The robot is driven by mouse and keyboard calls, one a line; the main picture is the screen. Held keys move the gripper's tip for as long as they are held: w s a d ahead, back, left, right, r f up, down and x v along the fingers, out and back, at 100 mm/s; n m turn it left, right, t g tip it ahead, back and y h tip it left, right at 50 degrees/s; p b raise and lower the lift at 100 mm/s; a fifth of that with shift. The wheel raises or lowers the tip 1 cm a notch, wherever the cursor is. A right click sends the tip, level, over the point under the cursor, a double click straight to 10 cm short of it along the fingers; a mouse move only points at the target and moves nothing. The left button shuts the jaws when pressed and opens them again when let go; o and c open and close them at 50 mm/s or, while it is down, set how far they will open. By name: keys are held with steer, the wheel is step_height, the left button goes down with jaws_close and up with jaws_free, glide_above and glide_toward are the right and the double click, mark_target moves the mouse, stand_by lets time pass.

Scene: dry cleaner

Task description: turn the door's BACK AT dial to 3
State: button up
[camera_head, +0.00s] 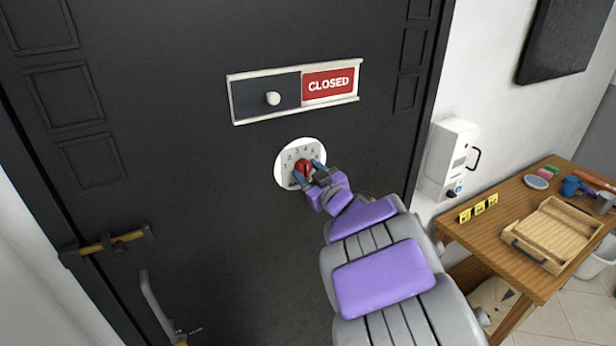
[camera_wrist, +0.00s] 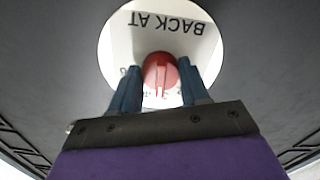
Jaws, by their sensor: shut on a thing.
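The BACK AT dial has a round white face (camera_head: 282,168) on the dark door, with numbers in an arc around a red knob (camera_head: 303,166). My gripper (camera_head: 307,171) is shut on the red knob, with one blue finger at each side. In the wrist view the white face (camera_wrist: 119,45) appears upside down with the words BACK AT, and the knob (camera_wrist: 158,68) sits between my fingers (camera_wrist: 159,74). Pale pointer marks on the knob run toward the picture's bottom there. The numbers are mostly hidden in that view, so I cannot tell which one the pointer meets.
A sliding sign (camera_head: 330,86) reading CLOSED is above the dial. A door handle (camera_head: 158,305) and a bolt (camera_head: 105,243) are at lower left. A white wall box (camera_head: 448,152) is to the right. A wooden table (camera_head: 490,238) holds a tray (camera_head: 553,236) and small items.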

steer(key=shift+f+n+b, duration=0.25)
steer(key=shift+n+b, duration=0.1)
steer(key=shift+n, duration=0.75)
steer(key=o, duration=1)
steer(key=shift+r, duration=0.15)
steer(key=shift+o, duration=0.2)
steer(key=shift+s, duration=0.1)
steer(key=b+v, duration=0.5)
steer(key=v, duration=1.2)
steer(key=shift+d, duration=0.1)
